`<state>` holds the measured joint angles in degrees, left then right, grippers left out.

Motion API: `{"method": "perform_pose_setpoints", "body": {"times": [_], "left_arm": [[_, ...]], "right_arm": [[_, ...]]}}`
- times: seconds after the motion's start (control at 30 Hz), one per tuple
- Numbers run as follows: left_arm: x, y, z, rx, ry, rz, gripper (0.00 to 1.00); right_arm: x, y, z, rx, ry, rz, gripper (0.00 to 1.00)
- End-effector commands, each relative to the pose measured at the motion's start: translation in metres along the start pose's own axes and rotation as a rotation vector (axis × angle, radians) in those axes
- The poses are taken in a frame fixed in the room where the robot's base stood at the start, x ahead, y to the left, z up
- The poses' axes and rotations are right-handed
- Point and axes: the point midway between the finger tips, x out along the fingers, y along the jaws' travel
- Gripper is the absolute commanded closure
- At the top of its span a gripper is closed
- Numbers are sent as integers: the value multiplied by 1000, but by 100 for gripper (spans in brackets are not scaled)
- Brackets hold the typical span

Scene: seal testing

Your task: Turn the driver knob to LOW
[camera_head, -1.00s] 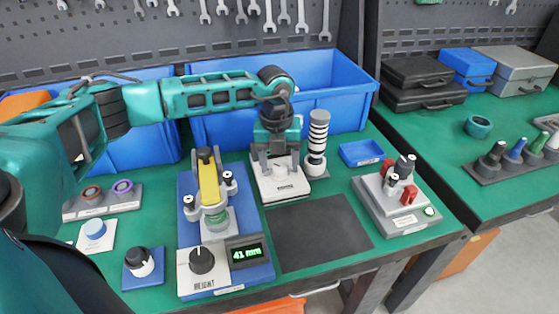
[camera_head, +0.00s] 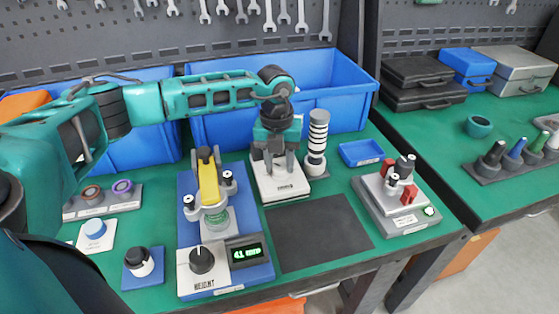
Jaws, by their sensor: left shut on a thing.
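My left gripper (camera_head: 280,168) points down over a white setting box (camera_head: 287,190) at the back middle of the bench. Its jaws are shut on the driver knob on top of that box. The fingers hide most of the knob, and its pointer cannot be made out. The label on the box front is too small to read. A driver (camera_head: 317,140) with a ribbed white and dark handle stands upright just right of the box. My right gripper is not in view.
A grey fixture (camera_head: 400,195) stands right. A blue bin (camera_head: 330,85) is behind. The dark mat (camera_head: 318,235) is bare.

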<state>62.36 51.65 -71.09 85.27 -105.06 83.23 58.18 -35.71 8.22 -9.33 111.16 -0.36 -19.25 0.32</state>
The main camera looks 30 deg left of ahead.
Motion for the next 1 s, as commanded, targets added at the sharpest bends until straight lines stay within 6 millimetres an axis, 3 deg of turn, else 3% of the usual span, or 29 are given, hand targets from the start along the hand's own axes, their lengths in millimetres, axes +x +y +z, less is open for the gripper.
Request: {"method": "perform_pose_setpoints", "body": {"times": [0.6,1.0], "left_arm": [[-1,-2,1,453,18,-1,91],[-2,-2,1,577,22,-2,91]], "right_arm": [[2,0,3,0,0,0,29],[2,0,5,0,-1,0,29]]}}
